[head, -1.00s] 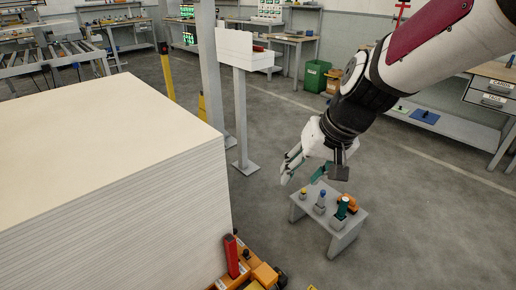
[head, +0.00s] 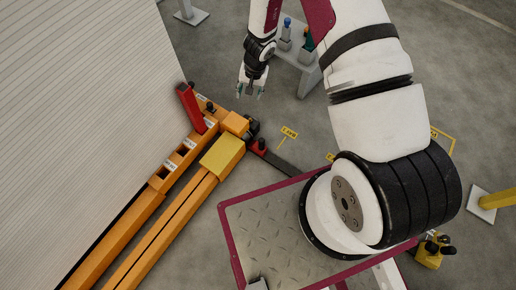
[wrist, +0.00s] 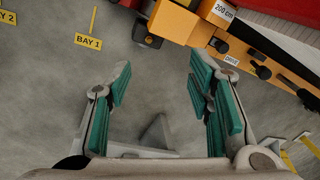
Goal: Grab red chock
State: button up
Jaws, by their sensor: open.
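A tall red block (head: 190,108), which looks like the red chock, leans on the orange frame (head: 146,202) beside the tall pale stack. Its top end has a small dark knob. My gripper (head: 251,92) hangs fingers down over the grey floor, to the right of the red block and apart from it. In the wrist view my gripper (wrist: 160,82) is open, with green pads and only floor between the fingers. A red surface shows at the top right edge of the wrist view, cut off; I cannot tell whether it is the chock.
The pale stack (head: 95,90) fills the left side. A small grey bench (head: 304,69) with bottles stands behind my arm. The orange frame (wrist: 187,24) is ahead of my fingers in the wrist view.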

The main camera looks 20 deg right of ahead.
jog(key=m+g+h+b, duration=0.1)
jog(key=g+b, duration=0.1)
jog(key=b, duration=0.2)
send_over(261, 139)
notch_tip(261, 139, down, 17)
notch_tip(261, 139, down, 8)
jog(key=b, duration=0.3)
jog(key=shift+s+r, duration=0.1)
jog(key=shift+r, duration=0.05)
jog(key=shift+s+d+f+b, duration=0.1)
jog(key=shift+f+b, duration=0.8)
jog(key=shift+f, duration=0.6)
jog(key=shift+d+f+b, duration=0.1)
jog(key=shift+f+b, duration=0.8)
jog(key=shift+f, duration=0.55)
grip_shut()
